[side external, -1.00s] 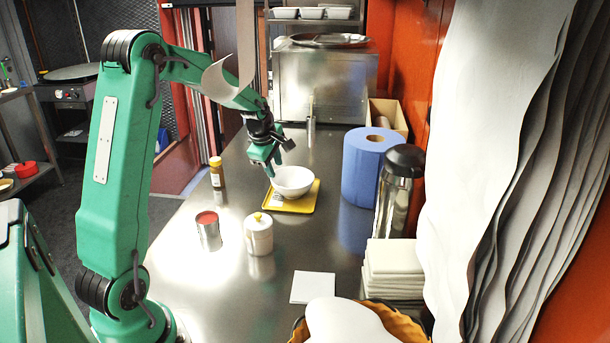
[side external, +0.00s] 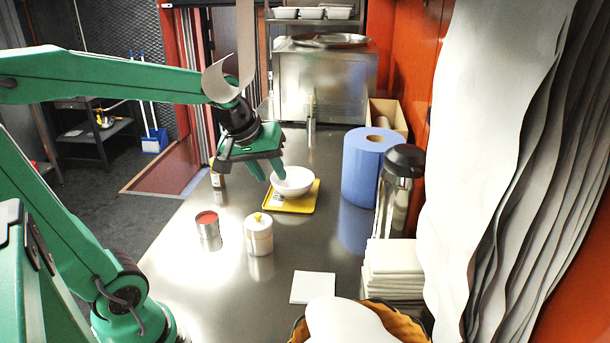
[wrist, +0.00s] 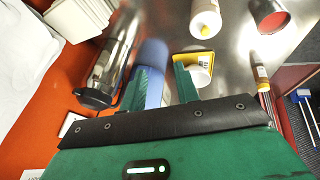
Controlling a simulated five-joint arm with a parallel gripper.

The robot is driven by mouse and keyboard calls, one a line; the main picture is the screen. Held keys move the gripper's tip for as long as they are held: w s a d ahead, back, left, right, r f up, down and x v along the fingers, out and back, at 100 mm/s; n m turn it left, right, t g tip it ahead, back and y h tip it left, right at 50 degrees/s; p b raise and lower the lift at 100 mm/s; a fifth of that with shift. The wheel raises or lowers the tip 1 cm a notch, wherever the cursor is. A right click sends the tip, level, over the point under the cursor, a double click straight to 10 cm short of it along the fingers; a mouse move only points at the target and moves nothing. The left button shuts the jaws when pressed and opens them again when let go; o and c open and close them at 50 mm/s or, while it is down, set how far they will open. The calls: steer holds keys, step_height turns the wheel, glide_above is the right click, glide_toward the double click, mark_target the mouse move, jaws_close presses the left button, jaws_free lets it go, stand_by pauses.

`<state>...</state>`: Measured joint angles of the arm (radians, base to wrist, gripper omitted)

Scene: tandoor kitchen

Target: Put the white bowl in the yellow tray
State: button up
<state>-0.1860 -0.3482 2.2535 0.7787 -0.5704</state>
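The white bowl (side external: 294,181) sits upright in the yellow tray (side external: 300,208) on the steel counter. In the wrist view the bowl (wrist: 201,74) and the tray (wrist: 180,61) show partly behind one of my fingers. My gripper (side external: 265,172) is left of the bowl, with its fingers apart and nothing between them. One fingertip overlaps the bowl's left rim in the side view; I cannot tell whether it touches. In the wrist view my gripper (wrist: 160,82) also shows spread fingers.
A blue paper roll (side external: 370,170) and a steel flask (side external: 395,200) stand right of the tray. A white jar with a yellow knob (side external: 258,236) and a red-topped can (side external: 208,232) stand nearer the camera.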

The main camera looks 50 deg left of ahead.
steer(key=s+d+m+h, duration=0.1)
steer(key=s+d+m, duration=0.5)
steer(key=s+m, duration=0.2)
steer(key=shift+s+f+m, duration=0.3)
steer(key=shift+s, duration=0.75)
steer(key=shift+o, duration=0.2)
